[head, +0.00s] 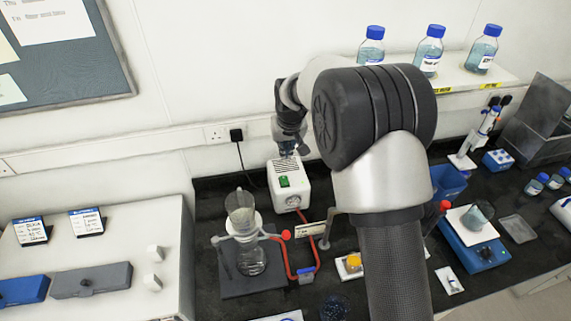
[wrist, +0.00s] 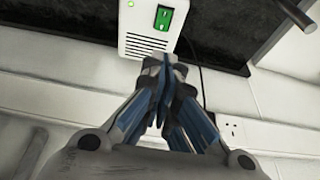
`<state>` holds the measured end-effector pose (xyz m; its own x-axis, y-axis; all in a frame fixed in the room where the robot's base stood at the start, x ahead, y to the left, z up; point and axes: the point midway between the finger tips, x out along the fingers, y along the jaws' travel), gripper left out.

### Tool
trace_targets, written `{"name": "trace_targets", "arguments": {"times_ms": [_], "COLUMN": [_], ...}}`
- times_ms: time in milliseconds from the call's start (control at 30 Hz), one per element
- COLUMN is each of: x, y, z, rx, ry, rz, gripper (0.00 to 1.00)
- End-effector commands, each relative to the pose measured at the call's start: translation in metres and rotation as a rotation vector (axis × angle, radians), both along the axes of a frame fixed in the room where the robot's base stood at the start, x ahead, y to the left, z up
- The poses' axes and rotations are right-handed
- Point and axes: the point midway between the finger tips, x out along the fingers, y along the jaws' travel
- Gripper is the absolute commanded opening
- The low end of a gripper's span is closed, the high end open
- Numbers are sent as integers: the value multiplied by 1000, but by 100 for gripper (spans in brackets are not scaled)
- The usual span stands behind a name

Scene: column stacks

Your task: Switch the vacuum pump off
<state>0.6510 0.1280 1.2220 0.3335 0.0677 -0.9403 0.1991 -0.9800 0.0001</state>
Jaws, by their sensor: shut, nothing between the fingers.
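The vacuum pump (head: 288,186) is a white box with vents and a green rocker switch (head: 284,181), standing on the black bench against the wall. In the wrist view the pump (wrist: 139,22) is at the top, with the green switch (wrist: 164,17) and a small green light (wrist: 130,3) on its face. My gripper (wrist: 166,62) is shut and empty, its fingertips just by the vented end of the pump, apart from the switch. In the head view my gripper (head: 287,154) is above the pump's back end; whether it touches the pump cannot be told.
A red hose (head: 287,255) runs from the pump beside a filter flask (head: 250,260) with a glass funnel. A black plug (head: 236,135) and cable are on the wall behind. Blue-capped bottles (head: 429,47) stand on a shelf at right. My arm hides part of the bench.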

Motion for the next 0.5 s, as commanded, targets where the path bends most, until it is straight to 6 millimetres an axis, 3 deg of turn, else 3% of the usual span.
{"name": "trace_targets", "arguments": {"times_ms": [167,500], "x": [7,31], "y": [1,6], "z": [-24,-92], "rx": [-1,0], "ry": [4,4], "rz": [0,-1], "gripper": [0,0]}}
